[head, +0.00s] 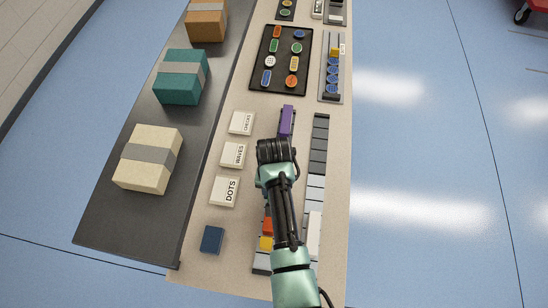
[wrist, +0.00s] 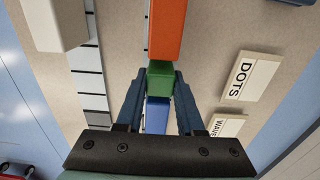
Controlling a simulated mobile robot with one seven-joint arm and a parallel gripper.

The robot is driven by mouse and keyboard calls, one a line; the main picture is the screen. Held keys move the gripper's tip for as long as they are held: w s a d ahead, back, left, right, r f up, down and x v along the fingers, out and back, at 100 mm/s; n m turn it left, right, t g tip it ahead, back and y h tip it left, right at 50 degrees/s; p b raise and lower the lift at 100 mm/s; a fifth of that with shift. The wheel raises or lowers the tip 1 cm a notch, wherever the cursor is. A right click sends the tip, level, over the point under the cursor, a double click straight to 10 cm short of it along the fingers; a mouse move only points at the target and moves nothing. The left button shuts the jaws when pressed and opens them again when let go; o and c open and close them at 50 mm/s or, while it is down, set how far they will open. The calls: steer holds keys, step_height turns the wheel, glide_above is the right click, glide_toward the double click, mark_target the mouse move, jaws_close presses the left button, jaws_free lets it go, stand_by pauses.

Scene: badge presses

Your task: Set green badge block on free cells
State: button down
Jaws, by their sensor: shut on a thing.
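The green badge block (wrist: 161,78) is between the two fingers of my gripper (wrist: 160,84) in the wrist view, and the gripper is shut on it. An orange block (wrist: 167,30) lies just beyond it in the same line, and a blue block (wrist: 156,116) shows beneath the gripper. I cannot tell how far the green block is above the strip. In the head view my arm hides the green block. The purple block (head: 287,122) is at the far end of this strip; orange (head: 267,226) and yellow (head: 266,243) blocks show at the near end.
A second strip of grey cells (head: 318,160) runs to the right, with a white block (head: 314,235) at its near end. Tiles marked DOTS (head: 224,191), WAVES (head: 233,155) and CHECKS (head: 242,123) lie left. A black badge tray (head: 282,60) stands further back.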

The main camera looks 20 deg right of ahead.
steer(key=shift+f, duration=0.2)
steer(key=shift+c, duration=2.2)
jaws_free()
steer(key=shift+r+p, duration=5.45)
steer(key=shift+r, duration=0.1)
steer(key=shift+f, duration=0.1)
